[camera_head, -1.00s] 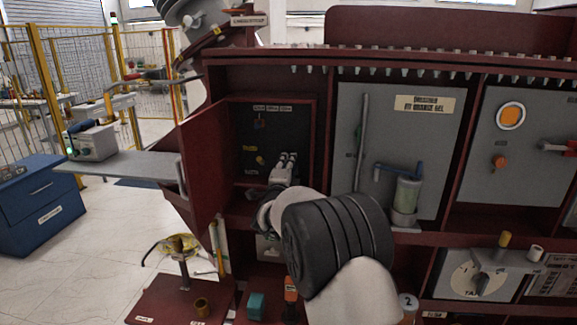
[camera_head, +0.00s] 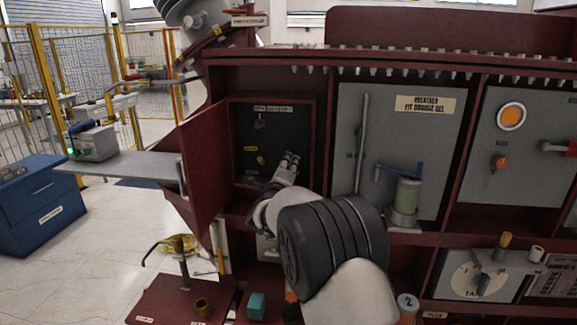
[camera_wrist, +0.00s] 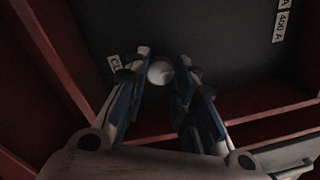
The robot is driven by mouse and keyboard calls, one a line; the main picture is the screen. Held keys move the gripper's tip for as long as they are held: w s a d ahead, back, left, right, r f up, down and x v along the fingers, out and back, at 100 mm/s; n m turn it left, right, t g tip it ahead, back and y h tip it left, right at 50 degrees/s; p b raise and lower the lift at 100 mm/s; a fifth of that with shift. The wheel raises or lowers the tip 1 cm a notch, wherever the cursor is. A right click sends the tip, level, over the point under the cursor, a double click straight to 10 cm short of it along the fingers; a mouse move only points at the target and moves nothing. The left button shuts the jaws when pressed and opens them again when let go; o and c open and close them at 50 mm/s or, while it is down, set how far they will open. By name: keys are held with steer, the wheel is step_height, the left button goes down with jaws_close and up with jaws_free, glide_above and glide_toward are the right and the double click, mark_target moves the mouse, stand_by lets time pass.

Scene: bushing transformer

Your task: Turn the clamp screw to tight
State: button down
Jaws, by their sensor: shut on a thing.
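The clamp screw (camera_wrist: 160,72) shows in the wrist view as a round pale head on the dark back panel, beside a partly hidden label (camera_wrist: 115,68) starting "CL". My gripper (camera_wrist: 158,78) has its two blue-and-grey fingers on either side of this head and is shut on it. In the head view my gripper (camera_head: 289,160) reaches into the open dark-red compartment, at the lower right of its black panel (camera_head: 272,135). The screw is hidden there behind my gripper. I cannot read how tight it is.
The compartment's red door (camera_head: 205,165) stands open on the left. Inside, a yellow knob (camera_head: 260,161) sits left of my gripper. Red compartment walls (camera_wrist: 55,60) lie close around the wrist.

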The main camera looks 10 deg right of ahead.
steer(key=c, duration=1.3)
jaws_free()
steer(key=v, duration=1.2)
